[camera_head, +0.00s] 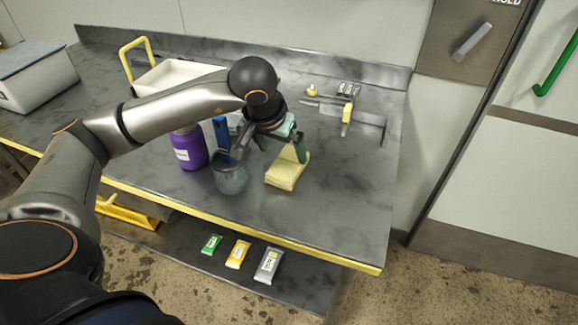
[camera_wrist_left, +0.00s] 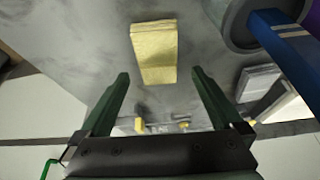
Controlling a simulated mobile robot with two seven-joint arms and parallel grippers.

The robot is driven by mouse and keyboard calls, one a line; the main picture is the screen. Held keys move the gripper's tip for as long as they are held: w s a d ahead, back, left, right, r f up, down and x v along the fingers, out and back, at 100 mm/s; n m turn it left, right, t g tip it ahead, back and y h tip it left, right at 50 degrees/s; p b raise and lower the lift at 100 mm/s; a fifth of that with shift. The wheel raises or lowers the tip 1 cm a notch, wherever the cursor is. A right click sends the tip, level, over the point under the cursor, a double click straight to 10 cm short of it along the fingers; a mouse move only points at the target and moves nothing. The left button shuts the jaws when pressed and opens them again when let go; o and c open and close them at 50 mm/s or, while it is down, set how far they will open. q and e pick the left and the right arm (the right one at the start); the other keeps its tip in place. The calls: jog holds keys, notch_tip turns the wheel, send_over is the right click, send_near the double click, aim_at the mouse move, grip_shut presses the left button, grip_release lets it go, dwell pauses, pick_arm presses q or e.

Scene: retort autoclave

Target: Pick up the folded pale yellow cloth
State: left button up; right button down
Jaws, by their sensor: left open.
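The folded pale yellow cloth (camera_head: 285,174) lies on the grey worktop, right of the grey round container. In the left wrist view the cloth (camera_wrist_left: 154,52) lies beyond the fingertips, roughly centred between the two fingers. My left gripper (camera_head: 281,147) hangs over the worktop at the cloth's back edge. It is open, with nothing between its green fingers (camera_wrist_left: 160,82). In the head view one finger overlaps the cloth's back corner; I cannot tell whether it touches. My right gripper is not in view.
A grey round container (camera_head: 231,179) with a blue-handled tool (camera_head: 221,134) and a purple jar (camera_head: 189,149) stand left of the cloth. A white tray (camera_head: 165,76) is behind. A rack with a yellow piece (camera_head: 347,112) sits back right. The worktop right of the cloth is clear.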

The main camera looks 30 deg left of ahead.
aim_at(288, 163)
pick_arm(q)
jog(key=x, duration=0.6)
jog(key=shift+d, duration=0.2)
jog(key=c, duration=1.2)
